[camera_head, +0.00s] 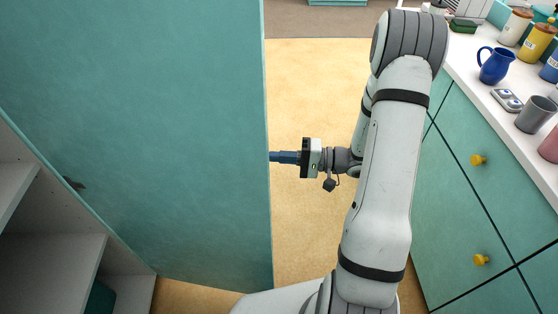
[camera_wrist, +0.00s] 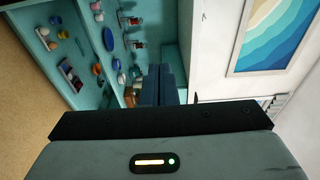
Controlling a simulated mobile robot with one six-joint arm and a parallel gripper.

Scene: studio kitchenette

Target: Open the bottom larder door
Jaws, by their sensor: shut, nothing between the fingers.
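The teal larder door (camera_head: 150,130) fills the left of the head view and stands swung out from the larder. White shelves (camera_head: 55,262) show inside the larder at the lower left. My gripper (camera_head: 273,157) is at the door's right edge, at about mid-height in the picture. Its blue fingers point left, and their tips meet that edge in the picture; I cannot tell whether they touch it or pass behind it. In the wrist view the gripper's dark fingers (camera_wrist: 162,85) are together with nothing between them. No handle shows on the door.
A teal cabinet with yellow knobs (camera_head: 478,160) runs along the right under a white counter (camera_head: 470,62). A blue jug (camera_head: 495,66), a grey cup (camera_head: 535,115) and canisters stand on it. A wave picture (camera_wrist: 275,35) hangs on the wall.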

